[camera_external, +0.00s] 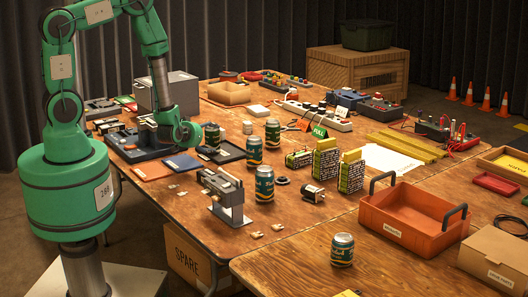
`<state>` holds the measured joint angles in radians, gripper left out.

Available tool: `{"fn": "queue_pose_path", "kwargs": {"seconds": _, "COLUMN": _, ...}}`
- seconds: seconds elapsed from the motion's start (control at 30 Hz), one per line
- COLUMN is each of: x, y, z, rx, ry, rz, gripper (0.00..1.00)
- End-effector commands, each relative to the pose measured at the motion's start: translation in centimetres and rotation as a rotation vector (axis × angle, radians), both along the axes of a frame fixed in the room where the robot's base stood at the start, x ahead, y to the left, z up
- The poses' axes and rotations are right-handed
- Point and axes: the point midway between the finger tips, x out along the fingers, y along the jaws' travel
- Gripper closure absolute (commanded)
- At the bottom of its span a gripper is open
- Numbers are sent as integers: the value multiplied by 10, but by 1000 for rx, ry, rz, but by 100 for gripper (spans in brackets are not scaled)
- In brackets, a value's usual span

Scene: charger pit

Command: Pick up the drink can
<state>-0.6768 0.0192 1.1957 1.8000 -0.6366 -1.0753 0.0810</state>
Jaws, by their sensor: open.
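One drink can (342,250) is alone at the front on the right-hand table. Another can (264,184) stands right of a grey bench device (223,186). Two more cans, one (254,151) and another (272,134), are farther back, and a can (212,136) stands near my wrist. My gripper (187,134) is at the end of the green arm, over the left part of the table and left of the cans. Its fingers are hard to make out. No can is seen in it.
An orange crate with handles (400,222) and a cardboard box (497,258) stand at the right. Bare wood surrounds the front can.

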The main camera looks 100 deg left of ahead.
Motion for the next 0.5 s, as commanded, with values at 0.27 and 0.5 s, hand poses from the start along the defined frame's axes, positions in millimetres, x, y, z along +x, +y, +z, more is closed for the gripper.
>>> {"fn": "queue_pose_path", "kwargs": {"seconds": 0.27, "x": 4, "y": 13, "z": -6, "rx": -1, "ry": 1, "rz": 0, "gripper": 23}}
{"fn": "queue_pose_path", "kwargs": {"seconds": 0.5, "x": 4, "y": 13, "z": -6, "rx": -1, "ry": 1, "rz": 0, "gripper": 23}}
